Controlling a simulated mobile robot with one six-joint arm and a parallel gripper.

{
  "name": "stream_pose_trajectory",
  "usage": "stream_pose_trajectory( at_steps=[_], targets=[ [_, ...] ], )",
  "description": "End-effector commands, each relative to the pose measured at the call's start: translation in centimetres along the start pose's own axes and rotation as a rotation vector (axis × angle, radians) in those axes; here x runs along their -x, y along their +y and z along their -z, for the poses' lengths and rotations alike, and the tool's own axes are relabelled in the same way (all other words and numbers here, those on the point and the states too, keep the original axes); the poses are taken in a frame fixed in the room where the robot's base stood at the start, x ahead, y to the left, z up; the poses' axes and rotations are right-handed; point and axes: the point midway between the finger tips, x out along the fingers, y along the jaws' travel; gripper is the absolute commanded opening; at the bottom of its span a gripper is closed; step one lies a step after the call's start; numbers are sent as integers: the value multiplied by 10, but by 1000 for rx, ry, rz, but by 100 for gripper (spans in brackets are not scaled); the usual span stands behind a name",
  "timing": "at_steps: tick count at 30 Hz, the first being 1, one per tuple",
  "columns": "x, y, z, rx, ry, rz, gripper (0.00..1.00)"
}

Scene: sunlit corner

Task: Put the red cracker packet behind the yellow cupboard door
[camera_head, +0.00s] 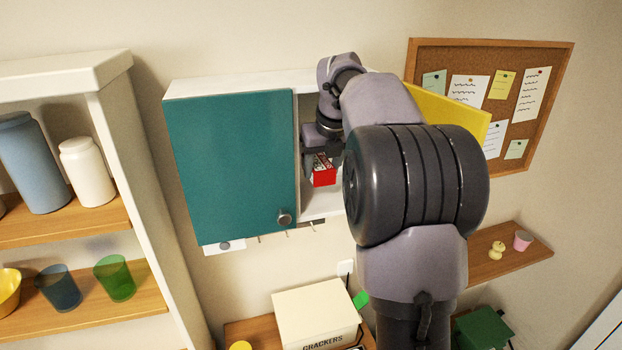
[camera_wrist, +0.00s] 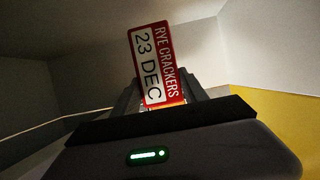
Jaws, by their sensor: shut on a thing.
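The red cracker packet (camera_head: 323,172) is at the opening of the wall cupboard's right compartment. In the wrist view the packet (camera_wrist: 157,66) shows its red and white label, "RYE CRACKERS 23 DEC", a little tilted. My gripper (camera_head: 322,165) is shut on the packet; its fingers (camera_wrist: 158,98) are on either side of it. The yellow cupboard door (camera_head: 452,112) stands open to the right, partly hidden behind my arm. It also shows at the right of the wrist view (camera_wrist: 285,125). The cupboard floor (camera_head: 322,205) shows below the packet; much of the compartment is hidden.
The teal door (camera_head: 230,165) on the left is closed. A cork board (camera_head: 540,100) hangs to the right, near the yellow door. A cream crackers box (camera_head: 315,308) stands below. Shelves with jars and cups (camera_head: 115,278) are at the left; a small shelf (camera_head: 520,260) is at right.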

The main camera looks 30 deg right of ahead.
Motion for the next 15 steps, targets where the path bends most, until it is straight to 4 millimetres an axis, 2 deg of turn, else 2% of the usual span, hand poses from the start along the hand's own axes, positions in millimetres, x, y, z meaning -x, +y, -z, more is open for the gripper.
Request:
stream_pose_trajectory(
  at_steps=[3, 8, 12, 15],
  targets=[
    [-17, 0, 6, -1, 3, -1, 3],
    [-32, 0, 12, 0, 2, -1, 3],
    [-58, 0, 23, 0, 3, -1, 3],
    [-66, 0, 18, 0, 1, -1, 3]
  ],
)
